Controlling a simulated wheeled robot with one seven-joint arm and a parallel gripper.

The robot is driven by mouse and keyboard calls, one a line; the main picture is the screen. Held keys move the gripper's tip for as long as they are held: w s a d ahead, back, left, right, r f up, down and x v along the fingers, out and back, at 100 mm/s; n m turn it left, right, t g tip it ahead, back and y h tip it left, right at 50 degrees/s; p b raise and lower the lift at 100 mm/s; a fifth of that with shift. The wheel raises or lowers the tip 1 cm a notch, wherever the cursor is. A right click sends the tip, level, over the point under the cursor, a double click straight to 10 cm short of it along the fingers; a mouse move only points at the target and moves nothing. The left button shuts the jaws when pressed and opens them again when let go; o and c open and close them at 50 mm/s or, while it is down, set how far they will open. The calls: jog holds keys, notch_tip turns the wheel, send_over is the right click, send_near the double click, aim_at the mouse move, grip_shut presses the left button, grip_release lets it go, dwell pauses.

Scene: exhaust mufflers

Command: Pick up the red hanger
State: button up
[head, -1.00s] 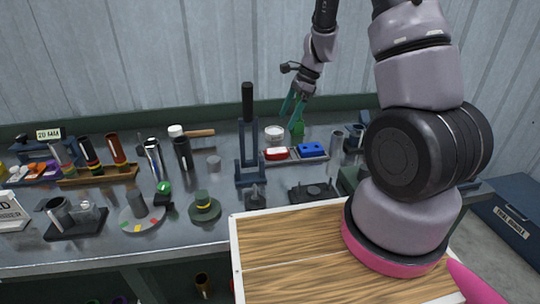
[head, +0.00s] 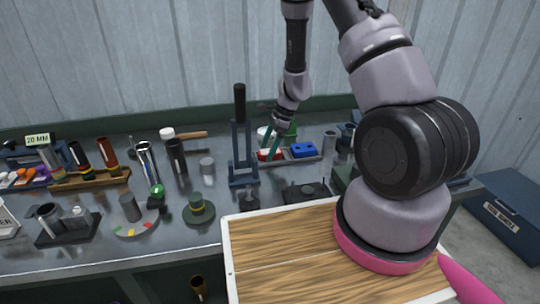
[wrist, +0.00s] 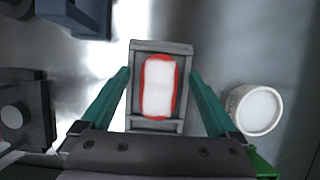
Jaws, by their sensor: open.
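The red hanger (head: 268,154) is a small red piece with a pale top, lying in the left part of a grey tray on the bench. In the wrist view the red hanger (wrist: 158,86) shows as a white oblong with a red rim in a tray compartment. My gripper (wrist: 160,80) is open and empty, with one green finger on each side of the hanger. In the head view my gripper (head: 272,142) is over the tray's left end and partly covers the hanger. How far the fingertips are above the tray I cannot tell.
A blue piece (head: 303,150) sits in the right part of the tray (head: 320,157). A white round tub (wrist: 257,108) stands close beside the right finger. A tall black-handled press (head: 241,150) stands just left of the tray.

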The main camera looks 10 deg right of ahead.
jog(key=shift+a+f, duration=0.1)
jog(key=shift+f, duration=0.05)
jog(key=c, duration=1.4)
jog(key=shift+o, duration=0.2)
